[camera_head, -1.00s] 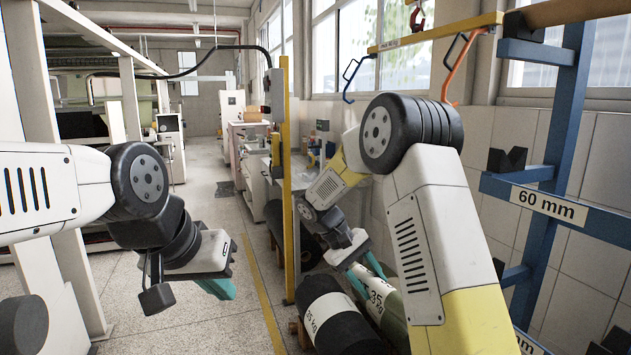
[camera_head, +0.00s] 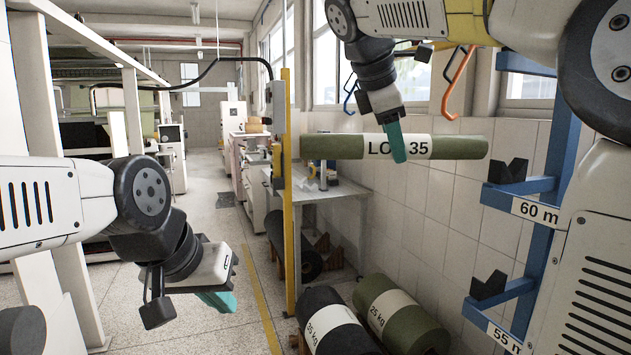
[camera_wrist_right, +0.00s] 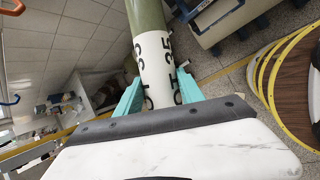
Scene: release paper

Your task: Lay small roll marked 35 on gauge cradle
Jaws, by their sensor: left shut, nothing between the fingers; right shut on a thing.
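A green roll with a white label reading "LO… 35" (camera_head: 455,147) is held up in the air, lying roughly level across the head view. My right gripper (camera_head: 397,142) is shut on it at the label; a finger hides part of the lettering. In the right wrist view the roll (camera_wrist_right: 152,50) runs between the two teal fingers (camera_wrist_right: 158,92). Black V-shaped cradles stand on a blue rack at the right, one above the 60 mm sign (camera_head: 508,172) and one above a "55 m…" sign (camera_head: 489,286). My left gripper (camera_head: 218,301) is shut and empty at the lower left.
A black roll marked 35 kg (camera_head: 320,305) and a green roll marked 25 kg (camera_head: 385,292) lie low at the front. A yellow post (camera_head: 288,200) and a grey table (camera_head: 340,188) stand behind. An orange hook (camera_head: 458,85) hangs near the rack.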

